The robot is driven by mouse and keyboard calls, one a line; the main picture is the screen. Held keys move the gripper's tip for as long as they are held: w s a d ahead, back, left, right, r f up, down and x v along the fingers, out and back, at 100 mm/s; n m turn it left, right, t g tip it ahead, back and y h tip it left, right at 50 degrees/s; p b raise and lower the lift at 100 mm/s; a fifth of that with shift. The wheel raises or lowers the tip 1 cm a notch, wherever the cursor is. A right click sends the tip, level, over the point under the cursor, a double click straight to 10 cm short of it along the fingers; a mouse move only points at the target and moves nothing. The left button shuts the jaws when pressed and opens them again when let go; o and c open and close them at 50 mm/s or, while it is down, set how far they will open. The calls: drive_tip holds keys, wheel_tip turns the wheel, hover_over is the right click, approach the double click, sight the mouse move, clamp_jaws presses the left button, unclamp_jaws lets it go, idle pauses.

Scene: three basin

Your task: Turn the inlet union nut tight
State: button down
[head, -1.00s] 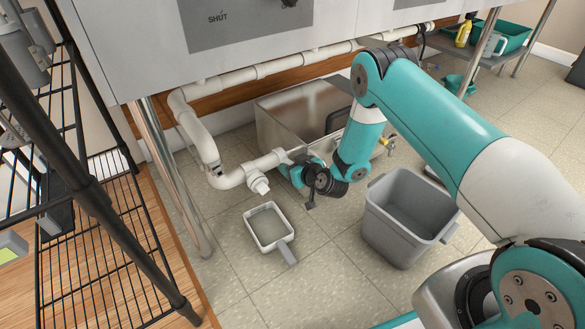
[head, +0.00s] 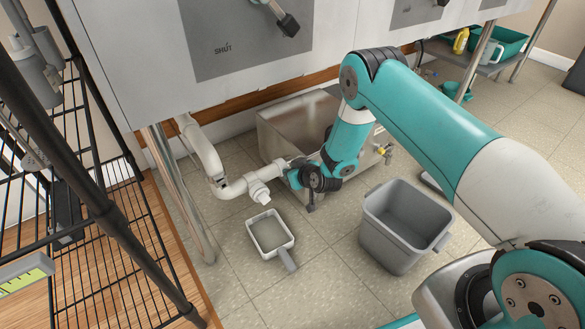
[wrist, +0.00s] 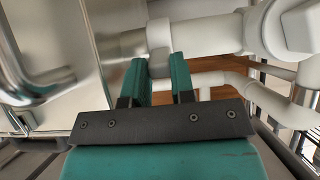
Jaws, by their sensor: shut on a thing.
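The inlet union nut (wrist: 158,48) is a white ring on the white pipe, where it meets the metal stub of the steel box (head: 277,130). In the wrist view my gripper (wrist: 162,72) has its two teal fingers on either side of the nut and is shut on it. In the head view my gripper (head: 289,173) is at the pipe's end beside the box. The nut is small there and partly hidden by my gripper and wrist.
A white elbow pipe (head: 205,158) runs down to a fitting with a capped outlet (head: 261,195). A pan with a handle (head: 271,233) lies on the floor below. A grey bin (head: 400,228) stands right. A wire rack (head: 110,230) and a table leg are left.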

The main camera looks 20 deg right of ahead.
drive_tip(key=shift+r, duration=0.1)
drive_tip(key=c, duration=1)
unclamp_jaws()
drive_tip(key=shift+o, duration=0.2)
drive_tip(key=p+v, duration=0.6)
drive_tip(key=v, duration=1.1)
drive_tip(key=shift+r, duration=0.15)
drive_tip(key=shift+s, duration=0.1)
drive_tip(key=shift+c, duration=0.2)
